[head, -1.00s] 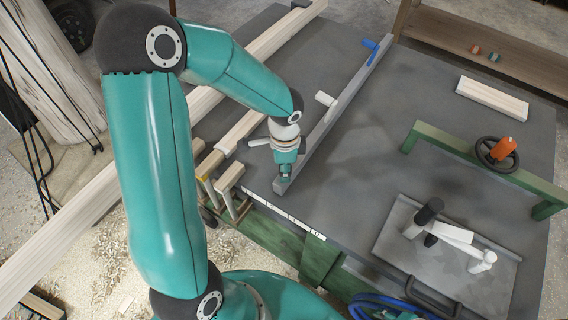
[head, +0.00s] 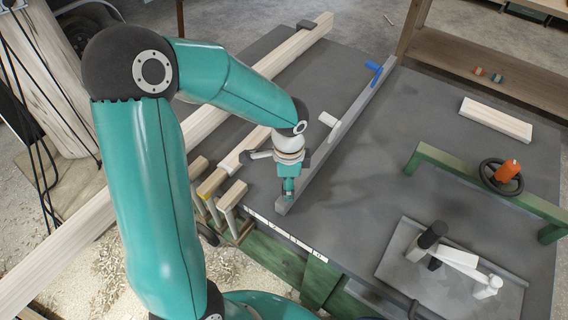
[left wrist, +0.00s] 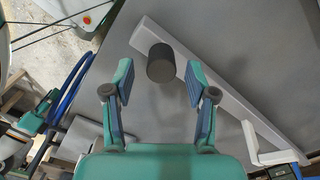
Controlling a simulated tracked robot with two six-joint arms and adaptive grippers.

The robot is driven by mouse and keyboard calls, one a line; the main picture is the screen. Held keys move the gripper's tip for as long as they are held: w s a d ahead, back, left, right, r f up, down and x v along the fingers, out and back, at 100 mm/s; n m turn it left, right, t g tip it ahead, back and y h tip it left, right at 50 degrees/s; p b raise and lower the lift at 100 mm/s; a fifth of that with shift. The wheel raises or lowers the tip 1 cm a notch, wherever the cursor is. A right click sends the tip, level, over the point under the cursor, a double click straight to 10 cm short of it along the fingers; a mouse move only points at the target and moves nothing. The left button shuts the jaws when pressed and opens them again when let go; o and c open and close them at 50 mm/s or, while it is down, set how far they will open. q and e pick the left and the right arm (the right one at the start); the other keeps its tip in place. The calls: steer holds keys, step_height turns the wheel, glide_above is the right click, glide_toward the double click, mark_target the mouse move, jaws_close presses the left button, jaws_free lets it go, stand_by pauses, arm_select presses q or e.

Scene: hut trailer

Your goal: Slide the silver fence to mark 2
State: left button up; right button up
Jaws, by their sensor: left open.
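The silver fence (head: 355,97) is a long grey bar lying diagonally across the dark table, with a white handle (head: 328,119) on its side and a blue lever (head: 375,70) at its far end. In the left wrist view the fence (left wrist: 215,98) runs diagonally, with a dark round knob (left wrist: 161,63) near one end. My left gripper (head: 289,196) is over the fence's near end. In the left wrist view its open fingers (left wrist: 159,78) stand either side of the knob, without visible contact. A white scale strip (head: 285,235) with small marks runs along the near edge.
A wooden beam (head: 215,115) and shorter wood pieces lie left of the fence. To the right are a green frame (head: 450,163), an orange-knobbed handwheel (head: 502,173), a metal plate (head: 400,262) with a clamp and a wood block (head: 497,118).

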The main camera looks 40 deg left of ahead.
arm_select(q)
step_height(320, 180, up, 9)
steer(key=shift+s, duration=0.15)
stand_by(0.6)
